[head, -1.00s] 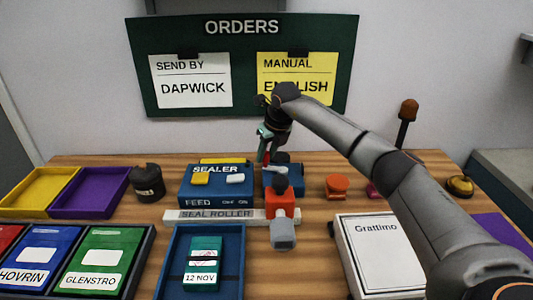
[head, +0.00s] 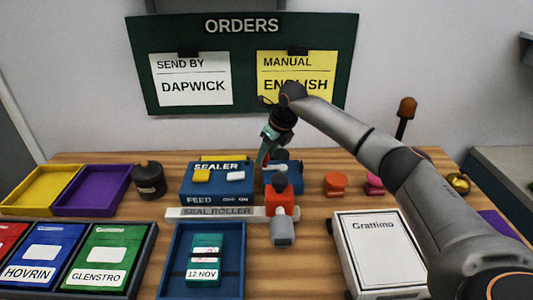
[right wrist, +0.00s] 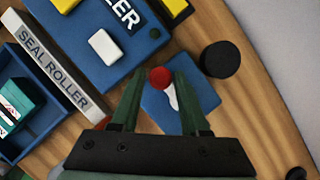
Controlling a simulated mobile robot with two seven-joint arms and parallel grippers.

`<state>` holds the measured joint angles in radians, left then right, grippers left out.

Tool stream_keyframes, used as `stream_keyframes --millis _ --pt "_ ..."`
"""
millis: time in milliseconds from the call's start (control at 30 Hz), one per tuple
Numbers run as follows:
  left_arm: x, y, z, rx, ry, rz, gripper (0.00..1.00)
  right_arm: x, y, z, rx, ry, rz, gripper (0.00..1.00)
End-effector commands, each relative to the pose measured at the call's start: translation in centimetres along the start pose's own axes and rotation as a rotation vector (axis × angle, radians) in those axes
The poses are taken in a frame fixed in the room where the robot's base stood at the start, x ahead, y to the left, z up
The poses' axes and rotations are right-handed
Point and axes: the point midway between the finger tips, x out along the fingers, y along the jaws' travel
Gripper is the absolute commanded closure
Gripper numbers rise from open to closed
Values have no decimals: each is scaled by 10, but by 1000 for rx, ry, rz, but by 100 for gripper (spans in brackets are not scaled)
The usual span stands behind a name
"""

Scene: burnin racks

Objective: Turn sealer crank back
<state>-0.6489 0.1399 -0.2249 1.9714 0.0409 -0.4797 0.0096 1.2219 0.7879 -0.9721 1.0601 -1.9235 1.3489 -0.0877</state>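The blue sealer (head: 215,188) stands on the table, with a yellow and a white button on top. To its right is a small blue block (head: 290,177), partly hidden by my gripper. My right gripper (head: 264,161) points down over that block. In the right wrist view its two green fingers (right wrist: 159,75) are apart. A red knob (right wrist: 160,77) shows between the fingertips, with a white piece beside it over the blue block (right wrist: 205,92). I cannot tell whether the fingers touch the knob. My left gripper is not in view.
The grey seal roller bar (head: 225,213) lies in front of the sealer, with an orange block (head: 283,203) and grey handle at its right end. A blue tray (head: 175,262) holds a green packet. A Grattimo box (head: 380,250) lies at right. A dark round knob (right wrist: 220,59) is near the fingers.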

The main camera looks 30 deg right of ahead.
Motion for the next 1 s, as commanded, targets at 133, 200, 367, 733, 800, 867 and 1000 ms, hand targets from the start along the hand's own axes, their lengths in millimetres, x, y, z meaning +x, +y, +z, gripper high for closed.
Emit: stream_keyframes --millis 133,200,367,733,800,867,1000 --pt "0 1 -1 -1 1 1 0 0 0 0 0 0 0 37" --pt "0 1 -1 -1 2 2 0 0 0 0 1 0 0 37" --pt "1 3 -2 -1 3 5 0 0 0 0 1 0 0 37" --pt "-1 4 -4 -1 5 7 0 -52 -1 1 0 -4 -2 37" --pt "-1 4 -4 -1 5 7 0 -68 -1 1 1 -5 -2 37" --pt "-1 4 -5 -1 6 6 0 -81 0 1 0 -4 -2 37" --pt "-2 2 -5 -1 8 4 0 -105 0 0 0 -2 -2 37"
